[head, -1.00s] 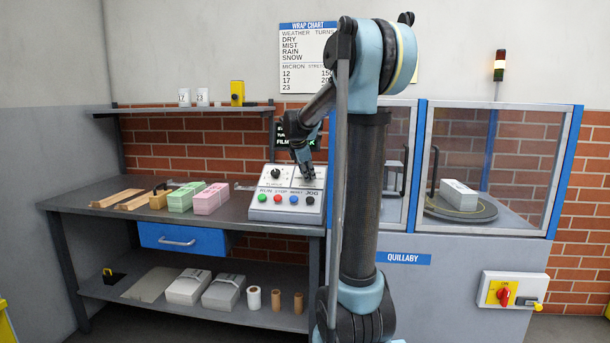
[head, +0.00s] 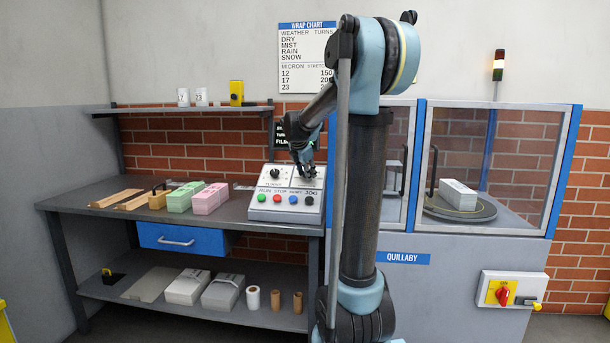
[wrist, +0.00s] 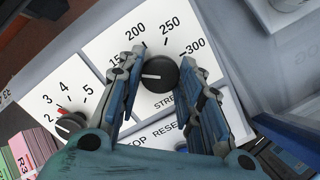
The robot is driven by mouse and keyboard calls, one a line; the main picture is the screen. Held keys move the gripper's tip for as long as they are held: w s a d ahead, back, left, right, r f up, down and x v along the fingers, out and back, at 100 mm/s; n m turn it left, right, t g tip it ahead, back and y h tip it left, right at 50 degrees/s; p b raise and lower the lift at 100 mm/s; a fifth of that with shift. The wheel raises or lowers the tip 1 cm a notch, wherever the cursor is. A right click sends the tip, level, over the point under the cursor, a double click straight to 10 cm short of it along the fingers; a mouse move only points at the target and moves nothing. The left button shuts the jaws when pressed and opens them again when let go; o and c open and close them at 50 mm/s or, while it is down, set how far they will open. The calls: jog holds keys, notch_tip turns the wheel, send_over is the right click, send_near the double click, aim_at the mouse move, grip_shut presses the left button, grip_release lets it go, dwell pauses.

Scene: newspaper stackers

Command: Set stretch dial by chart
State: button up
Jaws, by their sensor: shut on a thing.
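The black stretch dial (wrist: 160,74) sits on the white control panel (head: 259,213). In the wrist view its scale runs from 150 to 300, and the dial's white mark points left, toward the 150 side. My gripper (wrist: 161,72) has a finger on each side of the dial and is shut on it. In the head view my gripper (head: 306,173) is at the panel's upper right and hides most of the dial. The wrap chart (head: 306,57) hangs on the wall. Its micron rows read 12, 17 and 23, with the stretch column partly hidden by my arm.
The turns dial (wrist: 70,125) is left of the stretch dial. Coloured buttons, including a red one (head: 277,198), line the panel's front. Green (head: 183,197) and pink bundles (head: 210,199) lie on the bench (head: 100,222). A glazed cabinet with a turntable (head: 462,211) stands right.

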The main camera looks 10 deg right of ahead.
jog(key=shift+w+a+r, duration=0.1)
jog(key=shift+w+r, duration=0.05)
jog(key=shift+w, duration=0.05)
jog(key=o, duration=0.9)
jog(key=shift+o, duration=0.7)
jog(key=shift+s, duration=0.1)
jog(key=v, duration=1.1)
jog(key=shift+s+r, duration=0.15)
jog(key=shift+r, duration=0.15)
jog(key=shift+a, duration=0.1)
